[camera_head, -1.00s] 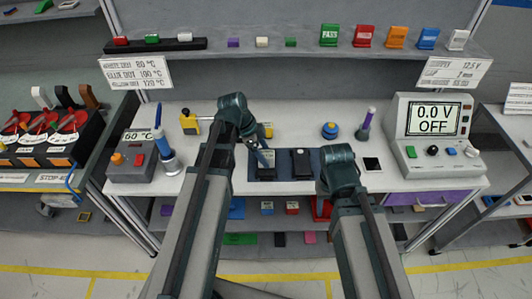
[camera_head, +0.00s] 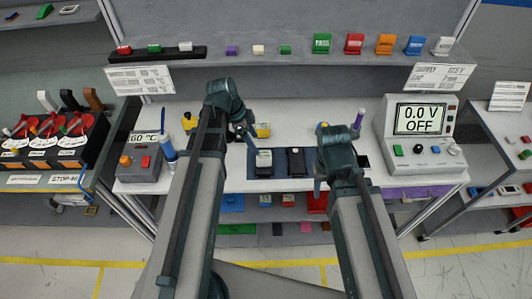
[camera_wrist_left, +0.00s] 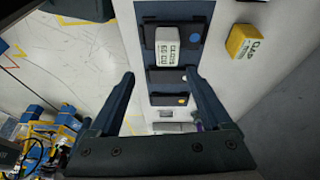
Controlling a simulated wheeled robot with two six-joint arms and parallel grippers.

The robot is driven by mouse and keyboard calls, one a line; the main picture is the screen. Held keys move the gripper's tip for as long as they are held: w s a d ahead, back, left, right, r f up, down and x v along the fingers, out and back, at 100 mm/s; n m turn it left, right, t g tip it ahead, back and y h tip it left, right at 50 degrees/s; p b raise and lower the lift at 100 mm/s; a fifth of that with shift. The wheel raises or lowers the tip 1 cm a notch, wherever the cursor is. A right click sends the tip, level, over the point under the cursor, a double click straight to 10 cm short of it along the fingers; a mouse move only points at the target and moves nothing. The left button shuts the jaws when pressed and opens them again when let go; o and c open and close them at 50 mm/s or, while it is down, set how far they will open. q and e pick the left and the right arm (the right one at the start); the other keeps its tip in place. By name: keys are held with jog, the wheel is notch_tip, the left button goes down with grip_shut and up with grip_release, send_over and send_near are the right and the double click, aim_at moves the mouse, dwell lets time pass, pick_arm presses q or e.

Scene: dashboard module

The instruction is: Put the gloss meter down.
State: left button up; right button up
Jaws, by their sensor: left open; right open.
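The gloss meter (camera_head: 264,161), a small dark block with a pale labelled top, rests on the dark blue mat (camera_head: 280,170) on the bench. In the left wrist view its white labelled face (camera_wrist_left: 166,47) shows beyond the fingertips. My left gripper (camera_head: 243,132) is open and empty, apart from the meter, behind and left of it in the head view. It also shows in the left wrist view (camera_wrist_left: 158,78) with fingers spread. My right gripper (camera_head: 319,184) is open, right of the mat, partly hidden by its own wrist.
A black device (camera_head: 296,161) lies beside the meter on the mat. A yellow block (camera_head: 263,130) stands behind. A blue-and-white upright tool (camera_head: 168,150) and a grey box (camera_head: 141,163) stand left. A power supply showing OFF (camera_head: 420,133) stands right. A shelf (camera_head: 290,56) runs above.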

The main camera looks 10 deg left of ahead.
pick_arm(q)
jog(key=s+d+f+n+g+y, duration=0.1)
jog(key=s+d+n+y, duration=0.4)
jog(key=s+d+n, duration=0.5)
jog(key=s+d, duration=0.2)
jog(key=d, duration=0.1)
jog(key=shift+s+d, duration=0.15)
jog(key=shift+d, duration=0.05)
jog(key=shift+f, duration=0.1)
notch_tip(320, 180, down, 4)
jog(key=b, duration=0.3)
jog(key=shift+b, duration=0.3)
pick_arm(e)
notch_tip(320, 180, down, 4)
jog(key=shift+r, duration=0.15)
pick_arm(q)
jog(key=shift+a, duration=0.1)
dwell(0.8)
